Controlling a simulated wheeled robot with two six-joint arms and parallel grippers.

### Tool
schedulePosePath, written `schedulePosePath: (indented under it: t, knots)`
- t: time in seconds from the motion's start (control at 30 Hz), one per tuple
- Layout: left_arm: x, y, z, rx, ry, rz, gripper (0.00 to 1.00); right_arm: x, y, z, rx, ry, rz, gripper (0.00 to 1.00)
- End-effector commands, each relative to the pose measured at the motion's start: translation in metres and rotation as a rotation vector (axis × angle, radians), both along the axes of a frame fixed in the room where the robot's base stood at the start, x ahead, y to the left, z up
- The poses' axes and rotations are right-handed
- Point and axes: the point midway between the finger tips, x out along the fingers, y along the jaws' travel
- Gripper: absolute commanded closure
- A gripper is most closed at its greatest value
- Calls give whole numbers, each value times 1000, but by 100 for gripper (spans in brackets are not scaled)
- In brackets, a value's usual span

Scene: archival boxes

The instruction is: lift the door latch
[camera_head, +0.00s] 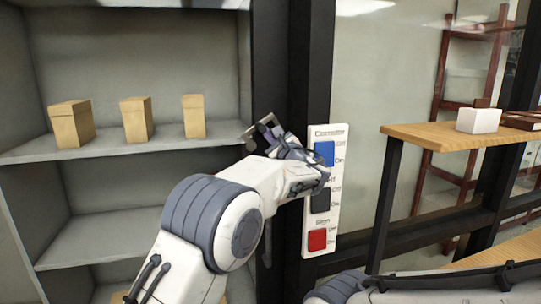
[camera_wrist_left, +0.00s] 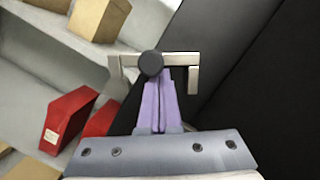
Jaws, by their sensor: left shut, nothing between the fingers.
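The door latch is a pale metal bar (camera_wrist_left: 188,59) with a dark round knob, seen in the left wrist view. In the head view a small piece of it (camera_head: 249,134) shows at the edge of the dark door frame, mostly hidden by my gripper. My left gripper (camera_head: 271,131) is at the latch. In the left wrist view its purple fingers (camera_wrist_left: 156,84) are shut and empty, with their tips just under the bar and knob. I cannot tell whether they touch it. My right gripper is not in view.
Grey shelves (camera_head: 120,143) with several tan boxes stand left of the frame. A white panel (camera_head: 325,131) with blue, dark and red buttons is right beside my left wrist. A wooden table (camera_head: 440,137) stands behind the glass. Red boxes (camera_wrist_left: 68,118) show in the left wrist view.

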Motion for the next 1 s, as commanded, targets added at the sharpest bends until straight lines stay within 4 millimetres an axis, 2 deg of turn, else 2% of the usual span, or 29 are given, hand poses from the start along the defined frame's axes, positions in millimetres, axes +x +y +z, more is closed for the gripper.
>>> schedulePosePath:
  t: [0.03,0.4,0.7,1.0]
  knots:
    - [-1,2,-3,-46,-19,0,100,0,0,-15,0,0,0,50]
    - [-6,18,10,-378,-125,0,100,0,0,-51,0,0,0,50]
    - [-11,32,17,-622,-205,0,100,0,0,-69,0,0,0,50]
    - [-13,42,18,-784,-256,1,100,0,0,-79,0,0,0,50]
